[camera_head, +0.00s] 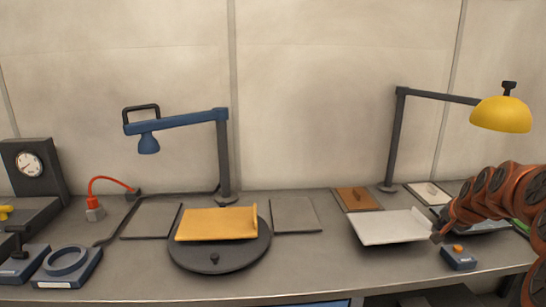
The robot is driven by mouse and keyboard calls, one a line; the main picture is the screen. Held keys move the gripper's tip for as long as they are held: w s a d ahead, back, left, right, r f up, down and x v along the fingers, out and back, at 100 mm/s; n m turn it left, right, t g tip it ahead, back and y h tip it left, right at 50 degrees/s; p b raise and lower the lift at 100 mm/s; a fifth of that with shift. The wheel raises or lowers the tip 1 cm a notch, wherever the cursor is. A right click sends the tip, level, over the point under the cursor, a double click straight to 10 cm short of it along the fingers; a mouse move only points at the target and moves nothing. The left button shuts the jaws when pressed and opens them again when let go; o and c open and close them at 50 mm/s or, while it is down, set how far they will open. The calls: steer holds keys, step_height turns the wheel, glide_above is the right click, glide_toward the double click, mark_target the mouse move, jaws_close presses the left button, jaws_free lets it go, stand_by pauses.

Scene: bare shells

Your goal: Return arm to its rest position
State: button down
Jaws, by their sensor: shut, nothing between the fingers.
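My arm (510,195), with rust-orange links, reaches in from the right edge over the right end of the bench. My gripper (439,235) is at its lower left end, shut and empty, small in view. It is at the right edge of a white tray (388,227); I cannot tell if it touches the tray. Part of the bench behind the arm is hidden.
A small blue box with an orange button (458,257) stands just below the gripper. A yellow lamp (501,114) overhangs the right side. A yellow tray (214,224) lies on a dark round turntable (190,258).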

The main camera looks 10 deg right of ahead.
steer(key=s+a+n+g+y+p, duration=0.15)
steer(key=s+a+n, duration=0.35)
steer(key=a, duration=0.8)
steer(key=s+a+n+g+y+p, duration=0.1)
steer(key=s+a+n+g+y, duration=0.15)
steer(key=s+a, duration=0.85)
steer(key=s+a+n+g, duration=0.1)
steer(key=s+a+g, duration=0.1)
steer(key=s, duration=0.5)
steer(key=s+a+f+n+g+h+p, duration=0.1)
steer(key=s+a+n, duration=0.1)
steer(key=s+a, duration=0.3)
steer(key=s+a+f+n+g, duration=0.1)
steer(key=s+a, duration=0.3)
steer(key=s, duration=0.6)
steer(key=shift+s+a+f+n+g+h+p, duration=0.25)
steer(key=shift+n+g+h+p, duration=0.1)
steer(key=shift+g, duration=0.45)
